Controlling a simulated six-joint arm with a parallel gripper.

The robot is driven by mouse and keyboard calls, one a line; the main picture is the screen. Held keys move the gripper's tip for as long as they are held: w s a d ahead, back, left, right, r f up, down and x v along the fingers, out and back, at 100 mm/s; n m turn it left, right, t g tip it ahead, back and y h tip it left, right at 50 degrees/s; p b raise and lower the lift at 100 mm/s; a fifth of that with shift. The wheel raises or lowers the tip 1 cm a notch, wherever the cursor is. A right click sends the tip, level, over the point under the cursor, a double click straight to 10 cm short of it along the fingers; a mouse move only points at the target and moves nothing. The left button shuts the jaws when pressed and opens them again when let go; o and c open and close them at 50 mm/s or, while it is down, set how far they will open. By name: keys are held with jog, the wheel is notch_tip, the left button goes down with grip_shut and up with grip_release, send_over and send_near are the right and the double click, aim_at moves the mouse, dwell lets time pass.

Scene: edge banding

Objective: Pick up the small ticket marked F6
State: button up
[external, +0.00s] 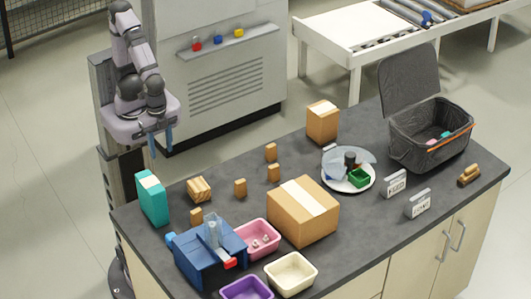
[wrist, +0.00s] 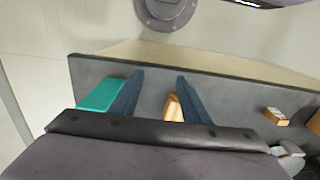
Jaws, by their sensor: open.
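My gripper (external: 161,142) has blue fingers and is open and empty, high above the back left edge of the dark table. In the wrist view, my gripper (wrist: 154,82) shows its two fingers apart, with a wooden block (wrist: 172,107) on the table seen between them. I cannot make out a ticket marked F6 in either view. Several small tan blocks stand on the table, among them a back one (external: 271,152), a middle one (external: 240,187) and a front one (external: 196,215); no marking on them is legible. Two white lettered placards stand at the right, one behind (external: 394,184) and one in front (external: 419,204).
A teal box (external: 152,198), striped wooden block (external: 199,189) and blue dispenser (external: 205,262) stand at left. A cardboard carton (external: 303,212) is central, with pink (external: 257,238), cream (external: 291,273) and purple (external: 246,289) trays nearby. A plate (external: 338,184) and open black basket (external: 430,140) are right.

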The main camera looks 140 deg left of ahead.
notch_tip(320, 180, up, 2)
jog(key=n+t+h+b, duration=0.5)
jog(key=n+h, duration=0.7)
jog(key=n, duration=1.2)
send_over(199, 208)
jog(key=s+a+p, duration=0.1)
jog(key=s+a, duration=0.2)
jog(key=a, duration=0.3)
jog(key=t, duration=0.1)
jog(key=shift+m, duration=0.3)
jog(key=f, duration=0.3)
jog(key=d+f, duration=0.1)
jog(key=f, duration=0.6)
jog(key=shift+w+d+f, duration=0.1)
jog(key=shift+d+f, duration=0.05)
jog(key=shift+f, duration=0.35)
jog(key=shift+p+x, duration=0.5)
jog(key=shift+x, duration=0.6)
jog(key=shift+w+d+r+p, duration=0.1)
jog(key=shift+w+d+p, duration=0.05)
jog(key=shift+d+p, duration=0.2)
jog(key=p+x, duration=0.1)
jog(key=x, duration=0.2)
jog(key=shift+w+r, duration=0.1)
jog(key=shift+w, duration=0.1)
jog(key=shift+w+d+f+p, duration=0.3)
jog(key=shift+d+f, duration=0.1)
jog(key=shift+d, duration=0.15)
